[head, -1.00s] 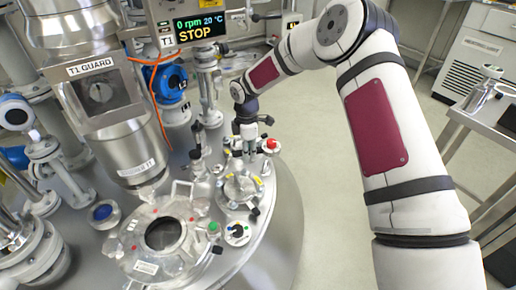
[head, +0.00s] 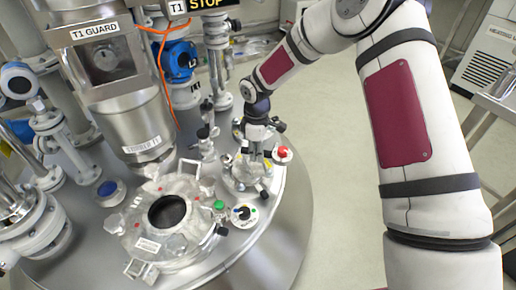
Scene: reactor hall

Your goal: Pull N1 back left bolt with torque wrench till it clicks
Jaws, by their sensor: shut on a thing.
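My gripper (head: 254,148) reaches down over a small flanged nozzle (head: 246,178) on the right part of the vessel top. It is shut on what appears to be the torque wrench, though the tool is small and mostly hidden by the gripper. The nozzle carries bolts and clamps around its rim, with a yellow mark at its left. My gripper covers its back side, so the back left bolt and its contact with the wrench cannot be made out. No N1 label is readable.
A large open manway (head: 167,212) lies front left of the nozzle. A red knob (head: 283,153) stands close right of my gripper, and a green knob (head: 219,205) and a round dial (head: 243,213) in front. The T1 guard housing (head: 105,58) rises at left; an orange cable (head: 163,80) hangs beside it.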

